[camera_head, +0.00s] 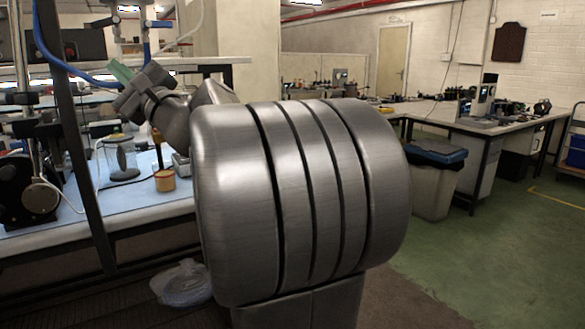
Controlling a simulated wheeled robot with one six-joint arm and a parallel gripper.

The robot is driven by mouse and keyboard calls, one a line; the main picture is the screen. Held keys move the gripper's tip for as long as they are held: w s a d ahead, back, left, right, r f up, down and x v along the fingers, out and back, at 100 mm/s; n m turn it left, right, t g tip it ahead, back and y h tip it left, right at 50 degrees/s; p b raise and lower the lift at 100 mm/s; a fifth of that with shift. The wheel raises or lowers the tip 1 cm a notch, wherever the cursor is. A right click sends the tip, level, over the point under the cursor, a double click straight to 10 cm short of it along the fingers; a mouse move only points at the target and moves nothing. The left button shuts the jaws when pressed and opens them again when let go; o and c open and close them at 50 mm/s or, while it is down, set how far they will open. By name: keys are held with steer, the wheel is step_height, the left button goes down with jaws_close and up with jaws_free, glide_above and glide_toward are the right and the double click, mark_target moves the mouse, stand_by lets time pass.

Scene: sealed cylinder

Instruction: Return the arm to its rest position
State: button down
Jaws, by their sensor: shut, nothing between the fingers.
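My arm fills the middle of the view, with a large grooved metal joint close to the camera. From behind it, thinner grey links reach up and left over the bench. My gripper (123,82) is at their end, a grey blocky part with a green piece beside it. It is shut and holds nothing. It is raised above the blue-topped bench (60,236), apart from the things on it. A clear glass cylinder (121,158) stands upright on the bench below the gripper. My large joint hides part of the bench.
A small amber container (164,180) stands right of the glass cylinder. A dark metal post (75,130) rises at the bench front, left of my gripper. A grey bin with a blue lid (433,180) and another workbench (480,126) are at right. Green floor (480,250) is open there.

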steer(key=w+d+r+n+g+h+p, duration=0.4)
steer(key=n+p, duration=0.5)
steer(key=p, duration=1.7)
step_height(320, 180, up, 3)
steer(key=shift+w+f+g, duration=0.15)
steer(key=shift+w+g, duration=0.1)
steer(key=shift+g, duration=0.45)
steer(key=shift+d+f+h, duration=0.1)
steer(key=shift+d+h, duration=0.05)
steer(key=shift+h, duration=0.15)
